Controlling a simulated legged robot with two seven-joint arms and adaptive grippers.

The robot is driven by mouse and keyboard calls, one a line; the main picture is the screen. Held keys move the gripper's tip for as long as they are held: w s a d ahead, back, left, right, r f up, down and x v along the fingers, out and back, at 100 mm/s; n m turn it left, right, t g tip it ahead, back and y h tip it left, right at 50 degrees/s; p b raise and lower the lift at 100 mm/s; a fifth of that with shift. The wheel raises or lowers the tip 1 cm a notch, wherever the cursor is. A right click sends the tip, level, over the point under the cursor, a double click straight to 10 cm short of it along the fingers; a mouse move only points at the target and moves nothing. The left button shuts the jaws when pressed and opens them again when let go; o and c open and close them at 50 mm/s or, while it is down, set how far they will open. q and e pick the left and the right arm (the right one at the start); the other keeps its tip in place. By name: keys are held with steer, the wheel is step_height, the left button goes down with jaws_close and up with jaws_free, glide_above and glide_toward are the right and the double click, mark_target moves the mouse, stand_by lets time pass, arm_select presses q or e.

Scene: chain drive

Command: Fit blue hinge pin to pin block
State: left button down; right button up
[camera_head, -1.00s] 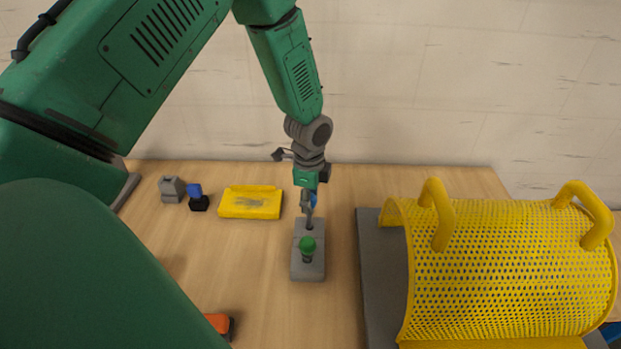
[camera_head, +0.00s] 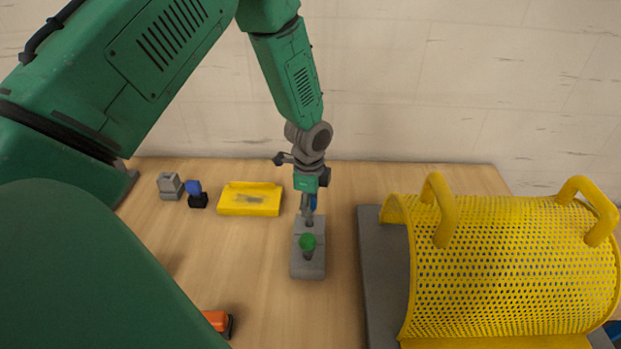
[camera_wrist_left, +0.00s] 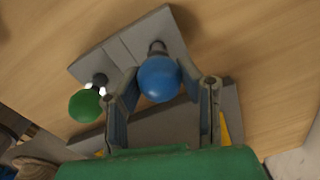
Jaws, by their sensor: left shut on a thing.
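The grey pin block (camera_head: 308,267) lies on the table in the middle of the head view. A green-headed pin (camera_head: 307,243) stands upright in its near part; it also shows in the left wrist view (camera_wrist_left: 84,105). My left gripper (camera_head: 308,211) is over the far part of the block, shut on the blue hinge pin (camera_head: 314,202). In the left wrist view the blue ball head (camera_wrist_left: 158,78) sits between the two fingers. Its dark shank points at the block's top (camera_wrist_left: 130,48). I cannot tell how deep the shank sits. My right gripper is not in view.
A yellow perforated guard (camera_head: 510,265) with two handles stands on a grey base (camera_head: 378,270) at the right. A yellow tray (camera_head: 250,200), a grey block (camera_head: 169,187) and a blue-topped black piece (camera_head: 196,194) lie at the back left. An orange piece (camera_head: 218,321) lies near the front.

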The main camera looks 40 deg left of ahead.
arm_select(q)
steer(key=shift+f+b, duration=0.35)
steer(key=shift+f, duration=0.35)
steer(key=c, duration=1)
jaws_free()
step_height(320, 180, up, 12)
steer(key=shift+s+d, duration=0.1)
steer(key=shift+s, duration=0.05)
steer(key=shift+f, duration=0.1)
